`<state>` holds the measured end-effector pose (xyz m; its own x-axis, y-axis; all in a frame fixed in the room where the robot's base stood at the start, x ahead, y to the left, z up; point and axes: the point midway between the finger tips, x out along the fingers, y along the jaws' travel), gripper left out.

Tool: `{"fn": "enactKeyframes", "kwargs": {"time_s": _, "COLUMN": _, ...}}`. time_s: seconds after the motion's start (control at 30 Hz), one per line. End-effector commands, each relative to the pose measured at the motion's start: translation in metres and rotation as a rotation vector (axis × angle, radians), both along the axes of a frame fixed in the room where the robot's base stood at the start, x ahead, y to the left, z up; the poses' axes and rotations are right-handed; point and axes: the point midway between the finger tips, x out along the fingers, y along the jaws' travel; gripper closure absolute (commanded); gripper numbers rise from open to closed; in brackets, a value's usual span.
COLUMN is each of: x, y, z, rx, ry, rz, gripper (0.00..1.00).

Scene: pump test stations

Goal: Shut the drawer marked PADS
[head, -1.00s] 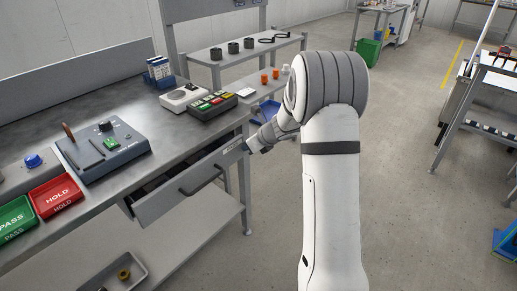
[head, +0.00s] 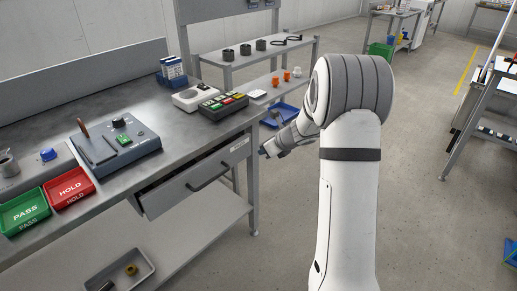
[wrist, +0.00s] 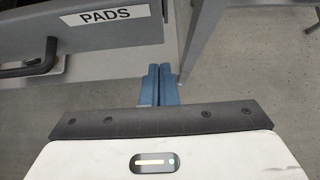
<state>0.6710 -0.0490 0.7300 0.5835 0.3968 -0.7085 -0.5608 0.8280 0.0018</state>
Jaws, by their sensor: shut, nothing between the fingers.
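The PADS drawer (head: 196,184) is a grey drawer under the bench top, with a dark bar handle (head: 208,173). A narrow dark gap shows above its front at the left, so it stands slightly open. In the wrist view its white PADS label (wrist: 103,17) and part of the handle (wrist: 30,62) are at the upper left. My gripper (head: 263,152) is just right of the drawer front's right end. Its blue fingers (wrist: 160,69) are together and empty, close to the front's lower right corner. I cannot tell whether they touch it.
The grey workbench (head: 185,128) carries a test device (head: 115,145), a green PASS tray (head: 24,212), a red HOLD tray (head: 69,188) and a button box (head: 223,105). A lower shelf holds a grey bin (head: 120,272). Open floor (head: 420,215) lies to the right.

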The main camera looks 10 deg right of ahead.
Motion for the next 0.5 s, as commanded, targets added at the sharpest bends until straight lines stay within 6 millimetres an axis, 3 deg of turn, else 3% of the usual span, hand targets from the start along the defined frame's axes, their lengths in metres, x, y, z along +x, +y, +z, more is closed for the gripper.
{"fn": "enactKeyframes", "kwargs": {"time_s": 0.03, "x": -0.007, "y": -0.006, "z": 0.017, "rx": -0.001, "ry": -0.005, "rz": -0.004, "gripper": 1.00}}
{"fn": "enactKeyframes", "kwargs": {"time_s": 0.2, "x": -0.030, "y": -0.022, "z": 0.044, "rx": -0.002, "ry": -0.004, "rz": -0.004, "gripper": 1.00}}
{"fn": "enactKeyframes", "kwargs": {"time_s": 0.5, "x": -0.054, "y": -0.036, "z": 0.069, "rx": 0.002, "ry": -0.002, "rz": 0.000, "gripper": 1.00}}
